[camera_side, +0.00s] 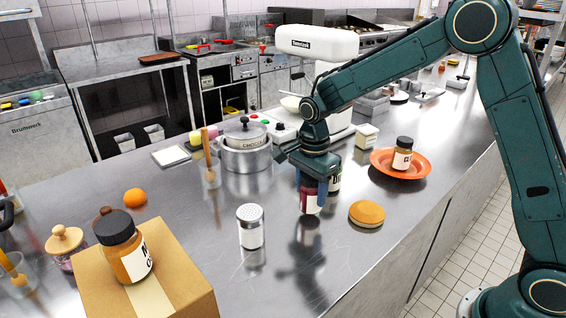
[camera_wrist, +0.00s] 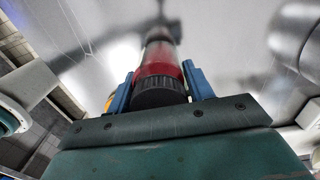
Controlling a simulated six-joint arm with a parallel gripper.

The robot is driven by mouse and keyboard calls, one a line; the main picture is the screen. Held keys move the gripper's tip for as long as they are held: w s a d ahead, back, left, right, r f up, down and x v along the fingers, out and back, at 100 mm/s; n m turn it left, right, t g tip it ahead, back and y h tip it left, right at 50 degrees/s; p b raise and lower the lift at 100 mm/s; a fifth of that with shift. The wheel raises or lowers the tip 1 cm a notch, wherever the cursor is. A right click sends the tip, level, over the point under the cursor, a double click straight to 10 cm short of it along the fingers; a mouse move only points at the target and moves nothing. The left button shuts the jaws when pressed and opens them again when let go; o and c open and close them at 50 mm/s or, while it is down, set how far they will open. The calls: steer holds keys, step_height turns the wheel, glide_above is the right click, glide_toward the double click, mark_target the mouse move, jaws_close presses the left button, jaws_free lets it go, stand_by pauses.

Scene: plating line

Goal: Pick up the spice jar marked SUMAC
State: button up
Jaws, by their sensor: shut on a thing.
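My gripper (camera_side: 311,202) points down over the steel counter with its blue fingers shut on a dark red jar (camera_side: 309,197). In the wrist view, the jar (camera_wrist: 158,62) has a ribbed black lid between the two fingers (camera_wrist: 158,88), and a pale label band shows beyond the red. The label's word cannot be read in either view. The jar is upright in the side view, its base at or just above the counter; I cannot tell if they touch. A second jar (camera_side: 335,180), with dark print on a white label, stands close behind, partly hidden by my gripper.
An orange plate (camera_side: 377,158) holds a brown jar (camera_side: 402,158). Another brown jar (camera_side: 121,247) stands on a cardboard box (camera_side: 190,274). The counter's front middle is clear.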

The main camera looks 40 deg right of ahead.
step_height(320, 180, up, 18)
steer(key=shift+r, duration=0.2)
steer(key=shift+f, duration=0.1)
stand_by(0.8)
